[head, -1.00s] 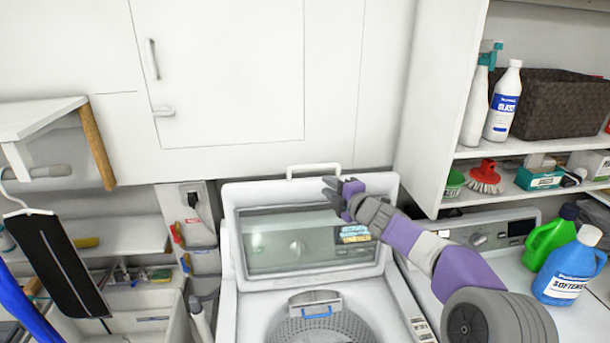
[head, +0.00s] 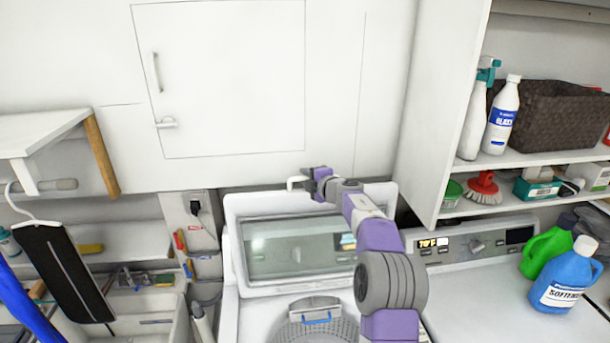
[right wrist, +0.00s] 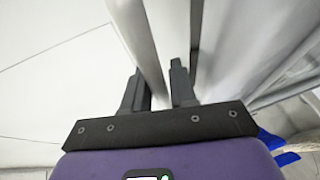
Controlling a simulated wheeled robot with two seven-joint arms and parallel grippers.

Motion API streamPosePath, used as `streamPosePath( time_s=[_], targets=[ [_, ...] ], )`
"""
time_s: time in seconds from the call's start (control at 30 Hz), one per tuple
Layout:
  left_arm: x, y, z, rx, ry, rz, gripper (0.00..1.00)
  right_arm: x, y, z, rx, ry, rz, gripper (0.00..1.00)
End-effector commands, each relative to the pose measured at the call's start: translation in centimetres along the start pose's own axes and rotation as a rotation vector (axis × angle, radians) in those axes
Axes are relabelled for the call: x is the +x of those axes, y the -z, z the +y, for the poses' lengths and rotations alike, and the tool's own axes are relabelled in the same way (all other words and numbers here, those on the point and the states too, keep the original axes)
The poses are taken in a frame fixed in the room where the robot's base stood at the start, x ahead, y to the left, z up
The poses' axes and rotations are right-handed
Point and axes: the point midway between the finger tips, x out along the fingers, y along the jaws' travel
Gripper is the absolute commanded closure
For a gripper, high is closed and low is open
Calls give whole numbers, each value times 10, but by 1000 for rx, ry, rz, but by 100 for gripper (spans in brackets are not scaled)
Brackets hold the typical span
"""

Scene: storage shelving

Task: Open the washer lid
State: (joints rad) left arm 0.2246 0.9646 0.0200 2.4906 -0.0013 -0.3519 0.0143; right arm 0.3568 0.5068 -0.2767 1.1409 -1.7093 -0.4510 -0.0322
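The washer (head: 228,315) stands at the lower middle of the head view. Its lid (head: 236,210) is raised and stands nearly upright, with the drum (head: 318,330) visible below. A white handle (head: 293,180) sits on the lid's top edge, partly hidden by my right gripper (head: 316,181). In the right wrist view my right gripper (right wrist: 158,88) has its two fingers apart, with a white bar (right wrist: 140,45) running between them. I cannot tell whether the fingers touch it. My right forearm covers the lid's right side. My left gripper is not in view.
Right of the washer is a second machine (head: 490,290) with a green bottle (head: 546,250) and a blue softener bottle (head: 565,280) on top. A white shelf (head: 440,130) with bottles and a basket (head: 550,112) overhangs it. A black hanging item (head: 62,270) is at left.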

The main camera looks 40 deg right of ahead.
Motion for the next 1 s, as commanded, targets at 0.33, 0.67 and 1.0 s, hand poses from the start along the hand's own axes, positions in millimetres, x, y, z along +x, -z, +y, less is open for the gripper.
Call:
streamPosePath(
  time_s=[0.33, 0.67, 1.0],
  targets=[
    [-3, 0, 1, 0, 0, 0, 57, 8, 0, 0, 0, 0, 0, 74],
    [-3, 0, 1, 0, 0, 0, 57, 8, 0, -1, 0, 0, 0, 100],
    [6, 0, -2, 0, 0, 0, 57, 8, 6, -3, -4, -9, 7, 100]
  ],
)
